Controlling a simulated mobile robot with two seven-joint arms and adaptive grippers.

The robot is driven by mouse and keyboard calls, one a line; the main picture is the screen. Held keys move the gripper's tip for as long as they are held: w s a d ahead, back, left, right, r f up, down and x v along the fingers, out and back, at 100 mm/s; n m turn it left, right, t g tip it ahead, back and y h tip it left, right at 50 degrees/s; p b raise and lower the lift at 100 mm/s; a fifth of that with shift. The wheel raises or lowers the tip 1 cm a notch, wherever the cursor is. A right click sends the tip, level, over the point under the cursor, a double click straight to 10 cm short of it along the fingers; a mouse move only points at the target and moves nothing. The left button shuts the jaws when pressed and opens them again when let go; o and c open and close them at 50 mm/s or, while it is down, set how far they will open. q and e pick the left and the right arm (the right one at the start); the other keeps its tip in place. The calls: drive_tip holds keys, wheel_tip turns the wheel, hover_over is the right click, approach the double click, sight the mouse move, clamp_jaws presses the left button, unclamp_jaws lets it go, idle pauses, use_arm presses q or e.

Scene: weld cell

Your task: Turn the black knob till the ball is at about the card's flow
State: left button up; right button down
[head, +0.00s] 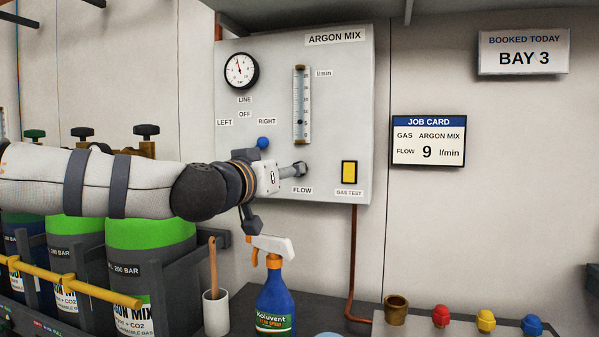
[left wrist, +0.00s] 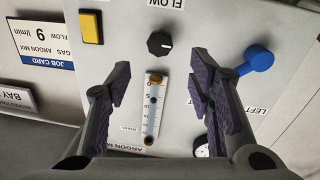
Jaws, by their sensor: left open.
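The black knob (left wrist: 159,43) sits on the grey panel by the FLOW label in the left wrist view; in the head view my gripper hides it. My left gripper (left wrist: 160,78) is open in the left wrist view, its fingers apart and nothing between the pads. In the head view it (head: 299,169) is at the knob's place above FLOW. I cannot tell whether it touches the knob. The flow tube (head: 302,95) has a small dark ball (head: 300,122) low in it, near the 5 mark; the numerals are small. The job card (head: 428,141) reads flow 9 l/min, argon mix.
A blue selector lever (left wrist: 258,59) is beside the knob, near my finger. A yellow gas test button (head: 349,172) is at the panel's lower right. A spray bottle (head: 276,298) and a cup (head: 216,313) stand below my arm. Gas cylinders (head: 150,238) are at left.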

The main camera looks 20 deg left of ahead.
use_arm(q)
drive_tip(key=w, duration=0.7)
drive_tip(key=shift+w+d+f+b, duration=0.2)
drive_tip(key=shift+d+f+b, duration=0.1)
drive_tip(key=shift+d+b, duration=0.1)
clamp_jaws()
